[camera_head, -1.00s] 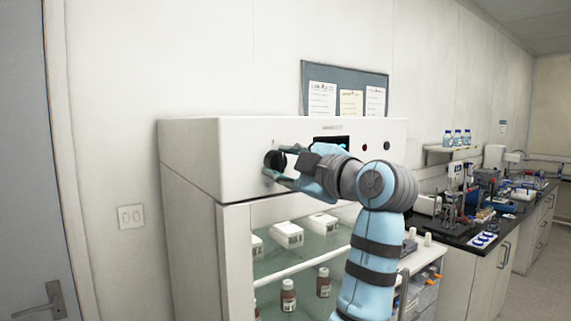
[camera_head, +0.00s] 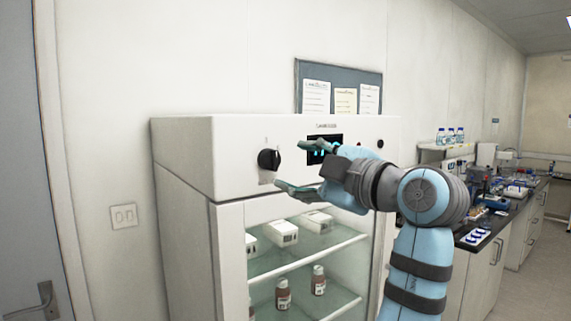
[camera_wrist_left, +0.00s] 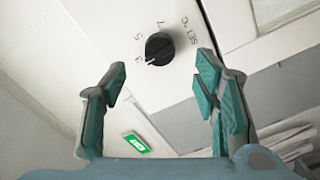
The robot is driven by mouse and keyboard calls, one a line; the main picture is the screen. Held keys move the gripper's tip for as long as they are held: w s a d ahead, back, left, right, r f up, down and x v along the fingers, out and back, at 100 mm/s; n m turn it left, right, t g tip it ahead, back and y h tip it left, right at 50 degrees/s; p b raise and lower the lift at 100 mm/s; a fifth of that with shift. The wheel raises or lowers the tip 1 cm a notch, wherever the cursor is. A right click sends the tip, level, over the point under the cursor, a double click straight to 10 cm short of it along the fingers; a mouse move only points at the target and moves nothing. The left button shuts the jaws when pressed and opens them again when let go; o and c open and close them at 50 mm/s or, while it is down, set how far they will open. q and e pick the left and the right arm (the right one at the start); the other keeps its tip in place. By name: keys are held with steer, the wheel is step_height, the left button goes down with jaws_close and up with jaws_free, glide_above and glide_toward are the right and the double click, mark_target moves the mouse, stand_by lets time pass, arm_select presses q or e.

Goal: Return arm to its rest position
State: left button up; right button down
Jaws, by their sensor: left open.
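My left gripper (camera_head: 293,166) is open and empty in front of the white cabinet's upper panel (camera_head: 228,150). Its two teal-padded fingers are spread, and in the head view they point left toward the black dial knob (camera_head: 268,159). The fingers are apart from the knob. In the left wrist view the gripper (camera_wrist_left: 162,85) shows both fingers, with the knob (camera_wrist_left: 159,48) beyond and between them. Numbers and a "SET °C" mark surround the knob, and its pointer faces the lower left. My right gripper is not in view.
The cabinet's glass front (camera_head: 330,255) shows white boxes (camera_head: 282,233) and brown bottles (camera_head: 283,293) on shelves. A lab bench (camera_head: 505,225) with equipment is at right. A grey door (camera_head: 28,200) is at left. The wrist view shows a green sign (camera_wrist_left: 136,142).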

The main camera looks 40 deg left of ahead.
arm_select(q)
steer(key=shift+d, duration=0.1)
stand_by(0.4)
